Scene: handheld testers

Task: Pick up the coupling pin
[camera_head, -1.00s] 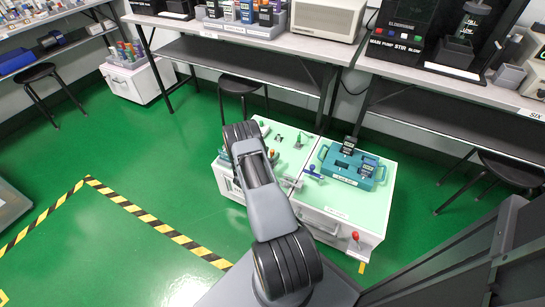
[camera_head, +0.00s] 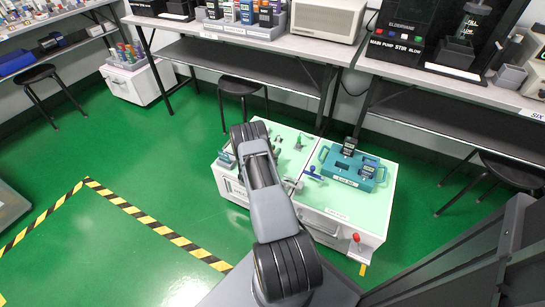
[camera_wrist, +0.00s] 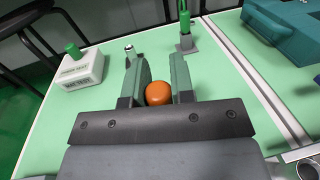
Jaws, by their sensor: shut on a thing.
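In the wrist view my gripper (camera_wrist: 160,60) has its two grey-green fingers closed in on a round orange piece (camera_wrist: 158,93). The piece sits low between the fingers, and its lower part is hidden by the gripper body. I take it to be the coupling pin's head, but the rest of its shape does not show. In the head view my own arm hides most of the gripper and this piece. The pale green top of the white cart (camera_head: 345,207) lies below the gripper.
A white block with a green knob (camera_wrist: 78,70) is at the left. A green upright pin in a grey stand (camera_wrist: 186,40) is just beyond the fingers. A small metal cylinder (camera_wrist: 130,52) is near the left fingertip. A teal case (camera_head: 352,168) lies to the right.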

